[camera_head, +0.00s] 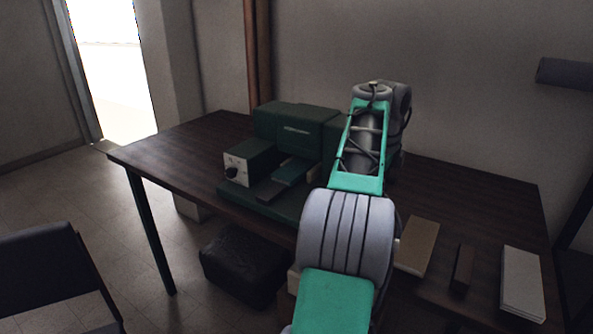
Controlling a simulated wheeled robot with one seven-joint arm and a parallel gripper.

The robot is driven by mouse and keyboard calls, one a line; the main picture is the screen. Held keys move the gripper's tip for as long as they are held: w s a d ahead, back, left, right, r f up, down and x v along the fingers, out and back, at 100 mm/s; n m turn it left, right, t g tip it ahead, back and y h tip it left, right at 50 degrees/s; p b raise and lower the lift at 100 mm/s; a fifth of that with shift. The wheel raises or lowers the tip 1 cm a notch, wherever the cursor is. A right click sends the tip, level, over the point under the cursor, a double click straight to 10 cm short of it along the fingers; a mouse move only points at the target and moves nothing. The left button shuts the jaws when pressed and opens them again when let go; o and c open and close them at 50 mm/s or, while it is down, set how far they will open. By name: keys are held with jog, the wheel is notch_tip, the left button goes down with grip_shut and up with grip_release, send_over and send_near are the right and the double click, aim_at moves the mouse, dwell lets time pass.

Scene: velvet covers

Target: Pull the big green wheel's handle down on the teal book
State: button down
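A dark green machine (296,124) stands on the dark wooden table, with a smaller green box (247,160) in front that has a pale front plate and a black knob. A flat teal piece (292,171) lies in the machine's front opening; it looks like the teal book, but I cannot be sure. The big green wheel and its handle do not show; my teal and grey arm covers the machine's right side. My gripper is out of sight, behind or beyond the arm's far end, so I cannot tell its distance to the wheel.
The table (180,143) has bare room at its left end. A tan book (417,246), a narrow dark block (462,269) and a pale book (522,281) lie on its right part. A dark chair (45,272) stands at lower left, a black padded stool (243,265) under the table.

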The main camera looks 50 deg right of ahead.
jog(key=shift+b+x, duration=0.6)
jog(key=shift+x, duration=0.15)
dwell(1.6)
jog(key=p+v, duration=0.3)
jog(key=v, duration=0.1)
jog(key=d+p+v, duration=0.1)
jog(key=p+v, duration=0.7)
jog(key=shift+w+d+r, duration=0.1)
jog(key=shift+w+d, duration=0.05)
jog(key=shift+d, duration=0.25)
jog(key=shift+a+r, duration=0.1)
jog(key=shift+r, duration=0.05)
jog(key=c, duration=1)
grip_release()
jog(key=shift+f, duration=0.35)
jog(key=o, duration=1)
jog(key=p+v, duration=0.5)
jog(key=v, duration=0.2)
jog(key=shift+p, duration=0.35)
